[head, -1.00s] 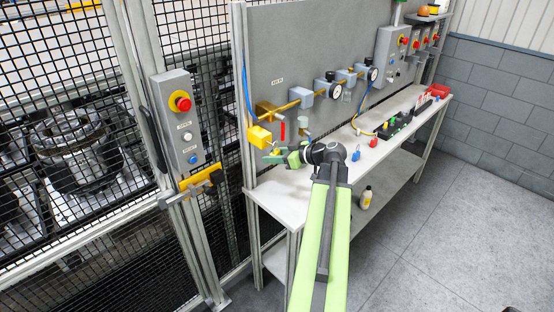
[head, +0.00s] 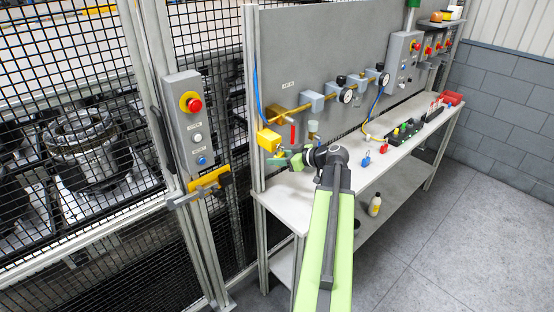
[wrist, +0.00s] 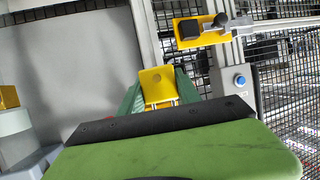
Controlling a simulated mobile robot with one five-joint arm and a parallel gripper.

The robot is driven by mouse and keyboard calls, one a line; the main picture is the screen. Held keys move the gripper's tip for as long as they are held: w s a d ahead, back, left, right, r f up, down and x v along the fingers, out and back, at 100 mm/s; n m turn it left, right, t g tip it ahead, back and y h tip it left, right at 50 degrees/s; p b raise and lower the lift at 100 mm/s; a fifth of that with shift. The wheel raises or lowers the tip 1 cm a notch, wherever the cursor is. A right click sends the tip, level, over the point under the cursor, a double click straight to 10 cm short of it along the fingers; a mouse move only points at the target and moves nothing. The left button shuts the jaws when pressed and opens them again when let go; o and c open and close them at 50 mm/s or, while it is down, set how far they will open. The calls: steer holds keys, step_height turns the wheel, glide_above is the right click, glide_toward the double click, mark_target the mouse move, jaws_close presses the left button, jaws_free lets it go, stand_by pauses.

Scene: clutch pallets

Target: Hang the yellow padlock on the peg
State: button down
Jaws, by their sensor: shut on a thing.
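The yellow padlock (wrist: 158,85) is between the green fingers of my gripper (wrist: 160,100) in the wrist view, its body away from me and its two shackle legs towards the dark palm. In the head view my gripper (head: 279,160) is shut on it above the left end of the bench, where the padlock is small and partly hidden. I cannot make out a peg for certain. A yellow latch plate (head: 209,183) with a dark block and a grey pin-like part is on the fence post; it also shows ahead of my gripper in the wrist view (wrist: 213,38).
A grey button box (head: 187,125) is above the latch plate. Blue (head: 366,162) and red padlocks and a black tray are on the white bench (head: 290,207). Floor at right is clear.

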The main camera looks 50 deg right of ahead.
steer(key=c, duration=0.8)
jaws_free()
steer(key=shift+o, duration=0.2)
steer(key=shift+s, duration=0.1)
steer(key=p+v, duration=0.6)
steer(key=v, duration=1.1)
steer(key=shift+r+p, duration=0.2)
steer(key=shift+p, duration=0.15)
